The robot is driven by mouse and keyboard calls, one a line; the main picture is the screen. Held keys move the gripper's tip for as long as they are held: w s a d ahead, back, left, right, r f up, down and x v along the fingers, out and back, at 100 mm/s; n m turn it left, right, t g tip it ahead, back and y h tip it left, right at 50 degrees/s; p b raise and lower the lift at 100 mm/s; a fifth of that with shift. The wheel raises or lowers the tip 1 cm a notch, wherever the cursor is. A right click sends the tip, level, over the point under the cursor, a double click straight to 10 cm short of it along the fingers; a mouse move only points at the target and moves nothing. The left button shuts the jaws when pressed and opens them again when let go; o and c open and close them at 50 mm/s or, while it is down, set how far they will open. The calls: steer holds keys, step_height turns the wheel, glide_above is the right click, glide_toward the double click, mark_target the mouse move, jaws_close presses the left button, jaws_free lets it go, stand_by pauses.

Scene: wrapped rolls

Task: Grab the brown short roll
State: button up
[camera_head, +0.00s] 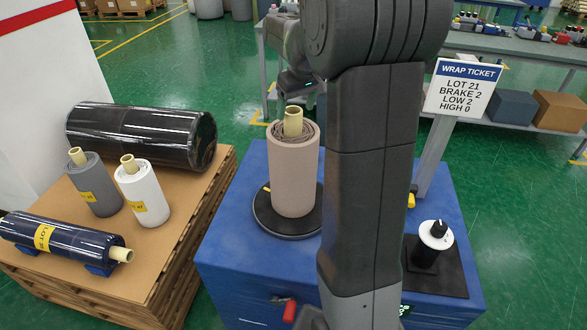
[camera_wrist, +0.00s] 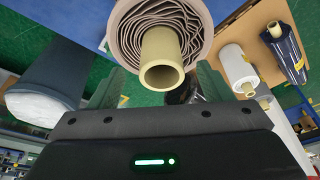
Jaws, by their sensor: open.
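The brown short roll (camera_head: 293,172) is a pinkish-brown wrapped roll standing upright on a round black turntable (camera_head: 262,213) on the blue machine. Its pale yellow core (camera_head: 293,121) sticks out of the top. In the wrist view the brown roll (camera_wrist: 187,14) shows its wrinkled end, with the core pointing at the camera. My gripper (camera_wrist: 162,72) is open and empty. Its two fingers lie either side of the core in that view; I see no contact. In the head view, my gripper is just above and behind the core, partly hidden by my arm.
A pallet (camera_head: 135,262) at left holds a large black roll (camera_head: 140,136), a grey roll (camera_head: 95,187), a white roll (camera_head: 143,193) and a dark blue roll (camera_head: 60,238).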

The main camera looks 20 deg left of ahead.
steer(key=shift+x, duration=1.85)
steer(key=shift+a, duration=0.2)
steer(key=shift+r, duration=0.1)
jaws_close()
